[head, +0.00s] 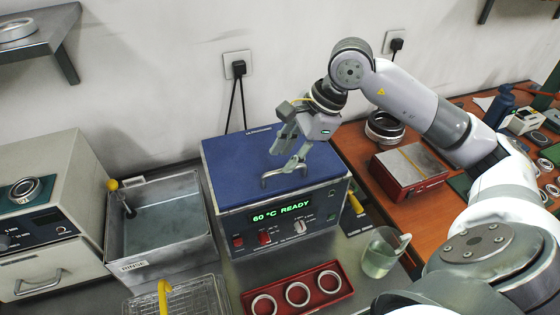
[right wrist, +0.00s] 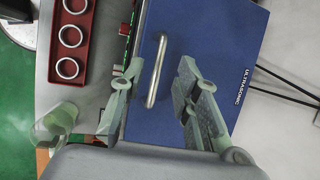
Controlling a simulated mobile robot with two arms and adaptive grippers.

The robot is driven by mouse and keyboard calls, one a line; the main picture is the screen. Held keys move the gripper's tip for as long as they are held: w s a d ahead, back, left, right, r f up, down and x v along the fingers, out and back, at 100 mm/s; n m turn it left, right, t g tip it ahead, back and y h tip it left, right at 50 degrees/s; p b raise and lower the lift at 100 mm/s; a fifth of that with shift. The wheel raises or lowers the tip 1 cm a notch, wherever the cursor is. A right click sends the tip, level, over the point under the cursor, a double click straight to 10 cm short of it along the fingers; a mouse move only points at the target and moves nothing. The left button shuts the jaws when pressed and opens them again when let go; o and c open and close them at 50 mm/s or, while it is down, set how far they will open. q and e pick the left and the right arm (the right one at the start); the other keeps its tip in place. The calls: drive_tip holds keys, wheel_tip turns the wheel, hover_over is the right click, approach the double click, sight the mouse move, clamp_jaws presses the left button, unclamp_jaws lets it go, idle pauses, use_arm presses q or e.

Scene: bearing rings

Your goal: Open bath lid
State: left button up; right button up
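The ultrasonic bath (head: 285,225) is a grey box with a lit panel reading "60 °C READY". Its blue lid (head: 235,160) lies flat and closed on top, and fills the middle of the right wrist view (right wrist: 215,30). A metal bar handle (head: 306,178) stands near the lid's front edge. My right gripper (head: 281,161) is open at the handle. In the right wrist view the handle (right wrist: 157,70) lies between the two spread fingers of the gripper (right wrist: 155,80), with a gap on each side. My left gripper is not in view.
A rinse tank (head: 158,265) stands left of the bath, with a wire basket (head: 205,300) in front. A red tray (head: 334,291) with three rings and a beaker (head: 380,255) stand in front of the bath. A red-sided device (head: 410,170) sits to the right.

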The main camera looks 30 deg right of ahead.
sight(276, 171)
drive_tip(key=shift+x, duration=2.05)
drive_tip(key=shift+c, duration=0.4)
clamp_jaws()
drive_tip(key=shift+p, duration=0.3)
